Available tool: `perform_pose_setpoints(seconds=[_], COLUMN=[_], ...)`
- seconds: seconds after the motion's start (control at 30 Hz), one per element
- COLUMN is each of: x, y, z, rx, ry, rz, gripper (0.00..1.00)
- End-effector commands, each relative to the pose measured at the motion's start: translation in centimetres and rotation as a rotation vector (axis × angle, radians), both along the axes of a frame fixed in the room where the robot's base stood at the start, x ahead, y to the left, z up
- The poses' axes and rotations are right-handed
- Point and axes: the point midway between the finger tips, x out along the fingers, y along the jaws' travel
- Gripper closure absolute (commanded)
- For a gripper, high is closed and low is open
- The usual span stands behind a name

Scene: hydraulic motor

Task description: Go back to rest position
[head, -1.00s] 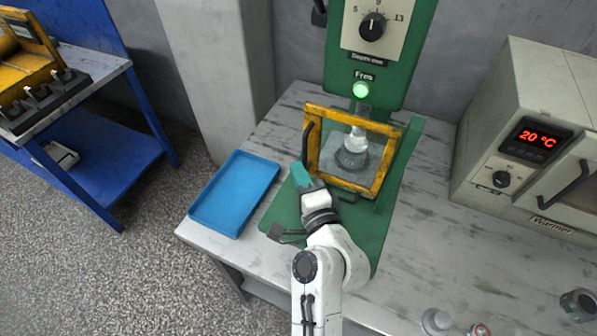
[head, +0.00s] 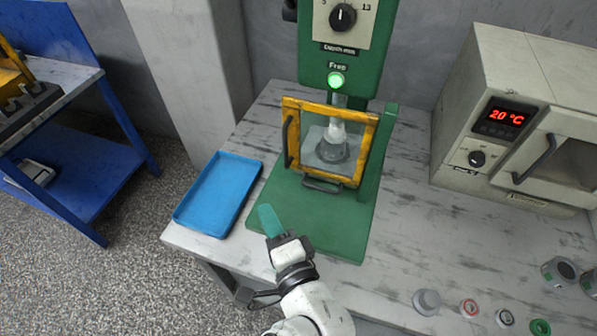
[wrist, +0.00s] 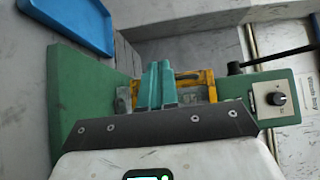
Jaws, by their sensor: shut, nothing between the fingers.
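My gripper (head: 268,222) has teal fingers and is over the front left part of the green press base. It is shut and empty. In the wrist view its teal fingers (wrist: 155,84) stand close together in front of the press. The green press (head: 347,60) has a yellow-framed clear door (head: 281,133) with a dark handle on its left side. The door is closed in front of a grey and white part (head: 333,146). My gripper is apart from the door.
A blue tray (head: 218,194) lies left of the press. A beige warmer (head: 500,125) reading 20 °C stands at the right. Several small round parts (head: 427,302) stand near the front right. The table between press and warmer is clear. A blue bench (head: 85,165) is at the far left.

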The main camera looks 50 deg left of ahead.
Motion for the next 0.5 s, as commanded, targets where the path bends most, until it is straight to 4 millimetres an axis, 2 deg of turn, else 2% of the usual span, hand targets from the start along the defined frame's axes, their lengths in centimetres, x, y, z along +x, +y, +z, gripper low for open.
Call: perform_pose_setpoints(seconds=[0.27,0.37,0.47,0.5], x=[-0.1,1.6,4.2,5.3], y=[0.0,-2.1,-6.1,-8.3], z=[0.0,-1.2,-3.4,-4.5], rx=[0.0,-0.065,-0.2,-0.27], ry=[0.0,-0.046,-0.128,-0.164], rz=[0.0,-0.029,-0.075,-0.094], gripper=[1.0,1.0,1.0,1.0])
